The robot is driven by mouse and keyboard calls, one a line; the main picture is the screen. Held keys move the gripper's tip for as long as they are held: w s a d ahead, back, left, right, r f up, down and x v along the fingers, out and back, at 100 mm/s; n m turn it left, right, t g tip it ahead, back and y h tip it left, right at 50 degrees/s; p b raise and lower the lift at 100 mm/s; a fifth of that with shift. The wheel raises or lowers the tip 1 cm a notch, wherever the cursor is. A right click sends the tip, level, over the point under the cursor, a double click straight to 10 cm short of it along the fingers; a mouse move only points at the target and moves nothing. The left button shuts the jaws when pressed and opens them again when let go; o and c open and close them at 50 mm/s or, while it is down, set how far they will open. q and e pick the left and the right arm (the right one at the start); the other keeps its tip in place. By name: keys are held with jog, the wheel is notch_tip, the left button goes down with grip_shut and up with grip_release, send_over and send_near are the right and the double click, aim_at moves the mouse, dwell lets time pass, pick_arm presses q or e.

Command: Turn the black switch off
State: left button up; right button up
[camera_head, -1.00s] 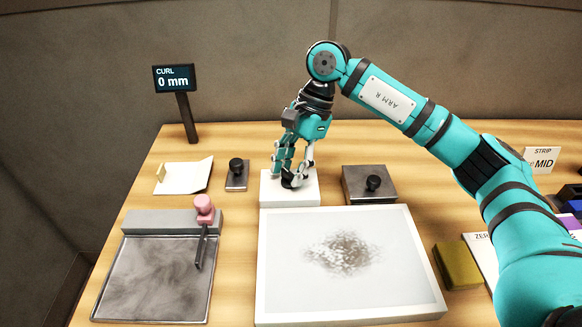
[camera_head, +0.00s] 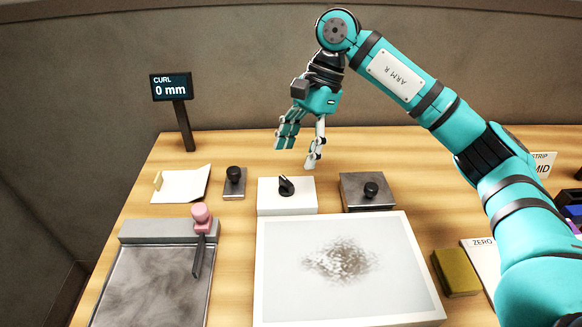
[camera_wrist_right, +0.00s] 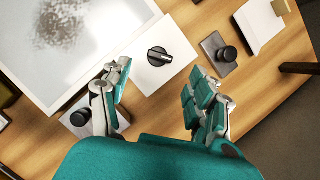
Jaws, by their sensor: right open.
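The black switch (camera_head: 286,186) is a rotary knob with a ridge across it, on top of a white box (camera_head: 300,205). In the head view its ridge slants toward the upper left. It also shows in the right wrist view (camera_wrist_right: 159,57), with a pale mark on one end of its ridge. My right gripper (camera_head: 299,150) is open and empty. It hangs above and behind the switch, apart from it. In the right wrist view its fingers (camera_wrist_right: 160,86) are spread on either side, with the switch beyond them. My left gripper is not in view.
A knobbed metal block (camera_head: 368,194) stands right of the white box, and a small knobbed plate (camera_head: 234,186) stands left. A white-framed panel (camera_head: 345,262) lies in front. A display (camera_head: 171,88) reads "CURL 0 mm".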

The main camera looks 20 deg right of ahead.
jog(key=v, duration=0.5)
jog(key=shift+d+r, duration=0.1)
jog(key=shift+r, duration=0.2)
jog(key=shift+f, duration=0.1)
